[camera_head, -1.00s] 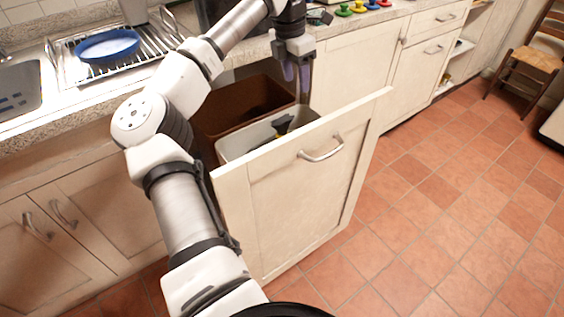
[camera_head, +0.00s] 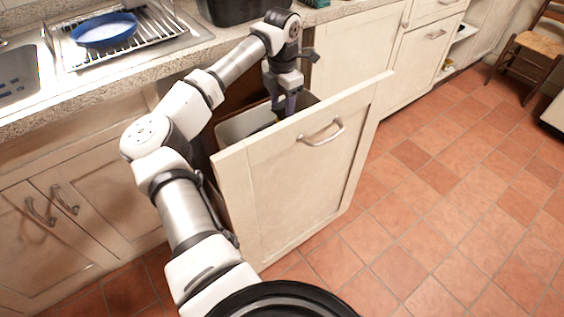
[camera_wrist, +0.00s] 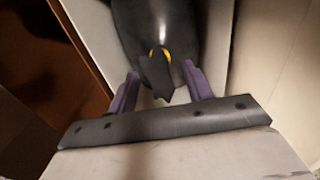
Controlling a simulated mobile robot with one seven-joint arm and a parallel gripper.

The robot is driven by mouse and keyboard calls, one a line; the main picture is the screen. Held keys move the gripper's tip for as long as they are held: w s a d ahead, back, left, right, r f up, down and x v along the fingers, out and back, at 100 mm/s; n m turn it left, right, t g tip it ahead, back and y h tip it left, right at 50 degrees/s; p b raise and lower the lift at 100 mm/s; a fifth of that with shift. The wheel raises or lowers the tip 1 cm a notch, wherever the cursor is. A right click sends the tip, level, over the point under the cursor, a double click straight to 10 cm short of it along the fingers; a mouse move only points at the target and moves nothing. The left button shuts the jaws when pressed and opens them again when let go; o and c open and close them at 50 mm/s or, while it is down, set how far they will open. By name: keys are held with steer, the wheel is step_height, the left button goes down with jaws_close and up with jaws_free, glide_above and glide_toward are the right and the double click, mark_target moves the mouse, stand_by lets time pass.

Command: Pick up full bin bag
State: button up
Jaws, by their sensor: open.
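The full bin bag (camera_wrist: 158,28) is black, with a yellow tie round its neck and a loose top, and sits inside the pale bin (camera_wrist: 92,35) in the wrist view. In the head view the pale bin (camera_head: 233,128) stands in the pulled-out drawer, and the bag is mostly hidden by my gripper (camera_head: 285,106). In the wrist view my gripper (camera_wrist: 160,83) is open, with its purple fingers on either side of the bag's loose top. I cannot tell whether the fingers touch the bag.
The cream drawer front (camera_head: 300,175) stands close in front of the bin. The counter holds a drying rack (camera_head: 150,37) with a blue plate (camera_head: 104,29).

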steer(key=shift+f, duration=0.95)
steer(key=shift+c, duration=0.2)
jaws_close()
steer(key=shift+r, duration=0.15)
stand_by(0.3)
